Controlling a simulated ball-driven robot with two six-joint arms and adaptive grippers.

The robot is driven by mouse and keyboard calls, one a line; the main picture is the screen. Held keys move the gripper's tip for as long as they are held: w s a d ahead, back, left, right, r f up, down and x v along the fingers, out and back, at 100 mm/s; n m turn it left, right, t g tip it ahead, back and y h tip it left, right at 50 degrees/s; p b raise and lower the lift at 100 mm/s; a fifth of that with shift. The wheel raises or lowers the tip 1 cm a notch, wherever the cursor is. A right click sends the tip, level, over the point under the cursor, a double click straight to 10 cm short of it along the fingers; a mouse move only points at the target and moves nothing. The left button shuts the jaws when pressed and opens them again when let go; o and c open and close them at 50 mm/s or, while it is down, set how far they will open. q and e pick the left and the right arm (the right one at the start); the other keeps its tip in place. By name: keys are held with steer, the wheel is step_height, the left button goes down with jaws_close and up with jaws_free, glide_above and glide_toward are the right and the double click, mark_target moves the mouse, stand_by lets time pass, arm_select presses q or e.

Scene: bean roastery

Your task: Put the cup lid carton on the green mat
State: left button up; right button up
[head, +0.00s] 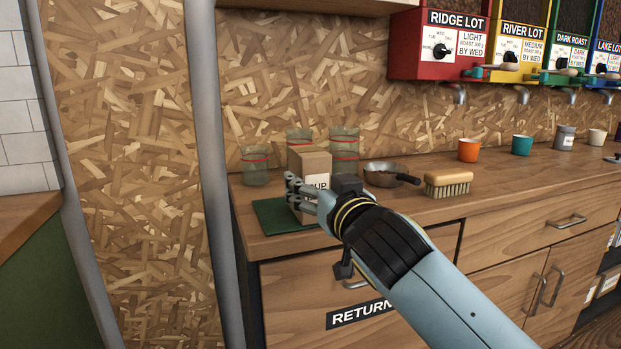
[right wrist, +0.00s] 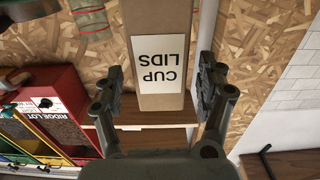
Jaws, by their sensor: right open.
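The cup lid carton (head: 311,163) is a brown box with a white label, upright at the left end of the wooden counter. Its base meets the right part of the green mat (head: 276,216), but my gripper hides much of that contact. My right gripper (head: 304,192) is open at the carton's near side. In the right wrist view the carton (right wrist: 160,20) stands between the two spread fingers (right wrist: 160,92), with a visible gap on each side and its "CUP LIDS" label upside down. My left gripper is not in view.
Glasses with red bands (head: 254,168) stand behind and left of the carton. A metal pan (head: 384,174) and a brush (head: 448,184) lie to its right. An orange cup (head: 469,150) and a teal cup (head: 522,145) stand farther right, below the bean dispensers (head: 433,45).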

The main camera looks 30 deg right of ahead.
steer(key=v, duration=0.8)
step_height(320, 180, down, 23)
steer(key=n+g+y, duration=0.2)
steer(key=g, duration=0.2)
steer(key=s+f+g, duration=0.2)
steer(key=s+f, duration=0.3)
steer(key=f, duration=0.3)
steer(key=s+f+g, duration=0.2)
steer(key=s+f, duration=0.2)
steer(key=f, duration=0.5)
steer(key=s+f+n+g+y, duration=0.1)
steer(key=s+f+g, duration=0.3)
steer(key=s+f, duration=0.95)
steer(key=s+f+g, duration=0.2)
steer(key=s+f, duration=0.1)
steer(key=s, duration=0.8)
steer(key=s+d+f+g, duration=0.1)
steer(key=s+f+g, duration=0.1)
steer(key=s, duration=0.9)
steer(key=shift+f+g+y, duration=0.3)
steer(key=shift+f+g, duration=0.1)
steer(key=shift+f, duration=0.5)
steer(key=shift+d, duration=0.1)
